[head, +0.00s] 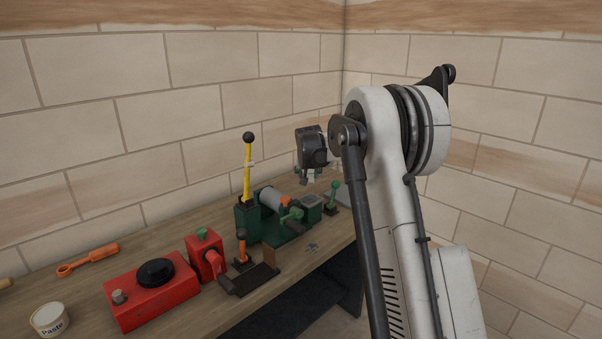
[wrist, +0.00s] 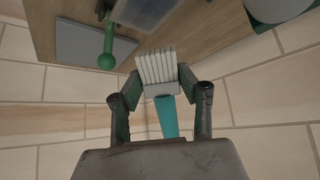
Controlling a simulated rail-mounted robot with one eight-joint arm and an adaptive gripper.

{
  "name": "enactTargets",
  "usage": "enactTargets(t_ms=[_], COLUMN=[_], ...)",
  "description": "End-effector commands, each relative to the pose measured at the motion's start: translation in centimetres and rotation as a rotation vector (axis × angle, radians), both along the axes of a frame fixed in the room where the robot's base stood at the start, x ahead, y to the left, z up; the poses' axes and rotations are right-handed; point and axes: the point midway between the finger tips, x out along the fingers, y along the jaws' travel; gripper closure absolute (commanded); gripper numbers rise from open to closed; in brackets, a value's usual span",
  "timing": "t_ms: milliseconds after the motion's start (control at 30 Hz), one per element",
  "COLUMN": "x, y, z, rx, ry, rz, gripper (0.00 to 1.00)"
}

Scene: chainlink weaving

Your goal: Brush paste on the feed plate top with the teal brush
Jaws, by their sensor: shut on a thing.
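My gripper (wrist: 160,84) is shut on the teal brush (wrist: 168,118). The brush's pale bristles (wrist: 156,65) point away from my palm, and its teal handle runs back between the fingers. In the head view my gripper (head: 309,175) is at the far end of the bench, above the green machine's right end; the brush is mostly hidden there. A flat grey plate (wrist: 88,42) lies on the bench beside a green-knobbed lever (wrist: 107,52), and a grey-topped green box (head: 310,200) stands nearby. I cannot tell which is the feed plate. The bristles look apart from both.
The paste tub (head: 50,319) stands at the near left of the bench. A red unit (head: 150,300), an orange wrench (head: 88,259), a yellow lever (head: 247,172) and the green machine (head: 275,225) line the wooden bench (head: 165,234). Brick walls close the corner behind.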

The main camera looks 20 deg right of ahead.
Motion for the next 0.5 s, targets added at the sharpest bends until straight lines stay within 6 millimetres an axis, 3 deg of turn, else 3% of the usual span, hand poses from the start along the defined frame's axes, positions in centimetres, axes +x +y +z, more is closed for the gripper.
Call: enactTargets(t_ms=[500], x=[0.0], y=[0.1], z=[-4.8], rx=[0.001], ry=[0.0], rz=[0.001], gripper=[0.92])
